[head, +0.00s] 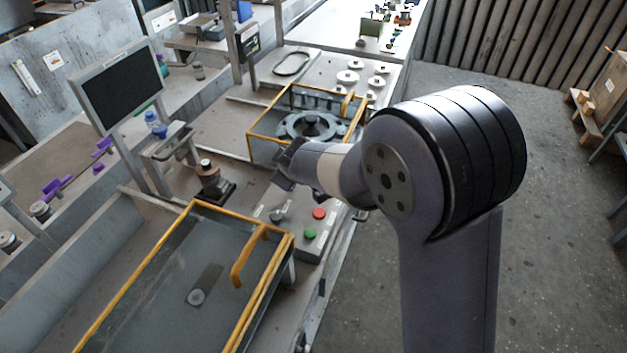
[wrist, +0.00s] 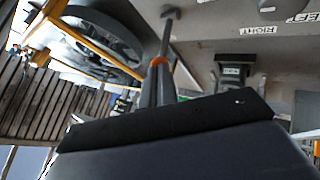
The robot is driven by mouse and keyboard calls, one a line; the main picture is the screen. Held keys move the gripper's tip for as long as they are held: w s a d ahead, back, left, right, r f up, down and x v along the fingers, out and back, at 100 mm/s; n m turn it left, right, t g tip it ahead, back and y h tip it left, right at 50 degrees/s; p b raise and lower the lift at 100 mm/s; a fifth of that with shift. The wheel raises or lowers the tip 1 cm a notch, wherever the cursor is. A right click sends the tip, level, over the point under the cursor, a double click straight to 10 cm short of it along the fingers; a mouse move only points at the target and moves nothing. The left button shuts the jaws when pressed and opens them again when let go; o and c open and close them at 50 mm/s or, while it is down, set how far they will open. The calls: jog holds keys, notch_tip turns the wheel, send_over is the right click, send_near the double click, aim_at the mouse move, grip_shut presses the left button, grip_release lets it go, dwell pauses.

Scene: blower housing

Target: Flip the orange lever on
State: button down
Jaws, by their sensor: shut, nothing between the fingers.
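A small orange piece (wrist: 159,61), which may be part of the orange lever, shows at the fingertips in the wrist view. A thin grey rod with a dark end runs beyond it; I cannot tell whether they are one part. My gripper (wrist: 158,88) is shut and empty, right at the orange piece; whether it touches it is unclear. In the head view my gripper (head: 287,170) hangs over the bench, between the yellow-framed clear box (head: 250,140) and the control panel (head: 295,243). No orange lever is distinguishable there; my gripper and arm cover part of that area.
The panel bears a red button (head: 319,213), a green button (head: 310,233) and a grey knob (head: 277,215). A yellow-framed clear lid (head: 240,285) with a handle lies in front. A metal post (head: 208,172) on a dark base stands left of my gripper. Floor at right is open.

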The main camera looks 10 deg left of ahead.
jog(key=shift+w+a+b, duration=0.1)
jog(key=shift+a+b, duration=0.25)
jog(key=shift+a, duration=0.3)
jog(key=shift+r, duration=0.15)
jog(key=shift+r+p, duration=0.6)
jog(key=shift+r, duration=0.05)
jog(key=a+r+v, duration=0.1)
jog(key=a+v, duration=0.1)
jog(key=v, duration=1.1)
jog(key=shift+r, duration=0.4)
